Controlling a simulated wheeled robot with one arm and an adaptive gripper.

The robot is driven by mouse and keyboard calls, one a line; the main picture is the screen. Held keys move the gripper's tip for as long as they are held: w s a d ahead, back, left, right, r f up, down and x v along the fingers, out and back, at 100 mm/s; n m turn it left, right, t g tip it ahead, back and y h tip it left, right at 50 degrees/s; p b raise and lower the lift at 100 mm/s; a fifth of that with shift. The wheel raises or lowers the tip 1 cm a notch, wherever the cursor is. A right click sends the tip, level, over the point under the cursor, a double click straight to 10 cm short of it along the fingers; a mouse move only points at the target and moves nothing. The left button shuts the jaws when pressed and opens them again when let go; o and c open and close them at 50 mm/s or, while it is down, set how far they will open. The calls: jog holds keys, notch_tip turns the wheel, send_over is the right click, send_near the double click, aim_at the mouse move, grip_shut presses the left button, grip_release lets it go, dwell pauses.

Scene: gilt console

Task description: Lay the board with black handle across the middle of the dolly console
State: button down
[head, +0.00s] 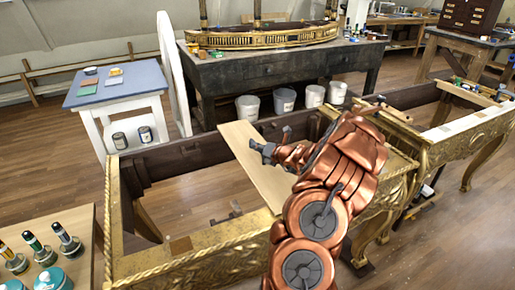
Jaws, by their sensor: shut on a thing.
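The board (247,158) is a pale, flat wooden plank, held over the open frame of the near gilt console (190,262). Its far end is by the console's dark back rail, and its near end reaches toward the gilt front rail. I cannot tell whether it touches either rail. My gripper (266,151) is shut at the board's right edge, and its fingers hide the black handle. My copper-coloured arm covers much of the console's right part. Whether this console stands on a dolly is not clear.
A second gilt console (465,127) adjoins at the right. A small blue-topped table (117,84) and a dark workbench (225,72) with white buckets (248,107) below stand behind. A wooden table (85,228) with bottles and tins is at the lower left.

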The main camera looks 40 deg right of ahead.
jog(key=shift+f, duration=0.2)
dwell(0.4)
jog(key=c, duration=1.1)
grip_release()
jog(key=shift+o, duration=0.6)
jog(key=o, duration=0.7)
jog(key=shift+f, duration=0.1)
jog(key=shift+o, duration=0.2)
jog(key=shift+r+p, duration=3.8)
jog(key=shift+r, duration=0.8)
